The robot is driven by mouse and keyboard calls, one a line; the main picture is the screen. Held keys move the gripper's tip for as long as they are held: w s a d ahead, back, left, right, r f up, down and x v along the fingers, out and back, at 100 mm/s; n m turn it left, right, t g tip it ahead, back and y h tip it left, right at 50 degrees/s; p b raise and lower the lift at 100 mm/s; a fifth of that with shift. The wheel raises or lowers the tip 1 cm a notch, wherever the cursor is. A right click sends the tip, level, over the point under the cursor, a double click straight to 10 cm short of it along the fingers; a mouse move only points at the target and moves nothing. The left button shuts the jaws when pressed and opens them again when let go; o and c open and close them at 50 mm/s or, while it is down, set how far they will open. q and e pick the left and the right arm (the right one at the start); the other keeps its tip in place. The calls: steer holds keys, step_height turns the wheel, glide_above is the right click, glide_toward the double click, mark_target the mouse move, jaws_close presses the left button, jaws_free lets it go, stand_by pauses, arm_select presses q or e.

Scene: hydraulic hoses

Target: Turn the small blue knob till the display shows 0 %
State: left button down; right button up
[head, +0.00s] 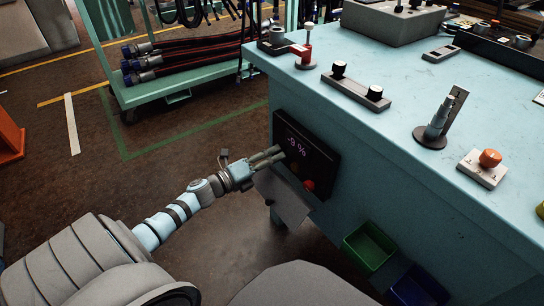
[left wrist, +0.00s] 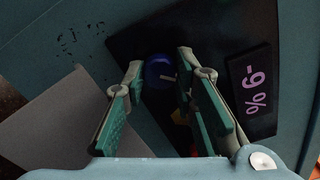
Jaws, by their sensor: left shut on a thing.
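The small blue knob (left wrist: 158,72) sits on a dark panel, between the fingertips of my left gripper (left wrist: 160,70) in the left wrist view. That gripper is shut on it, with a finger on either side. A pale line marks the knob's face. In the head view my left gripper (head: 281,155) reaches the panel from the left and hides the knob. The display (head: 296,147) reads about -9 % in purple; it also shows sideways in the left wrist view (left wrist: 255,85). My right gripper is not in view.
A red knob (head: 309,185) sits lower on the panel. A flat grey plate (head: 283,200) juts out below my left gripper. Green (head: 370,245) and blue (head: 418,288) bins hang on the bench side. The bench top (head: 400,110) carries several controls. A hose trolley (head: 180,90) stands behind.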

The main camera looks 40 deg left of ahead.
arm_select(q)
steer(key=shift+r+n+p, duration=0.1)
steer(key=shift+n+p, duration=2.15)
steer(key=shift+n, duration=3.05)
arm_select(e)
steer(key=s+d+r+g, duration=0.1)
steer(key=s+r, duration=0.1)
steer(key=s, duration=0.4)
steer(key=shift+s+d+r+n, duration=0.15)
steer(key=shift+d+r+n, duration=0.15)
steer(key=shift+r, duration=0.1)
arm_select(q)
steer(key=c, duration=1.3)
jaws_free()
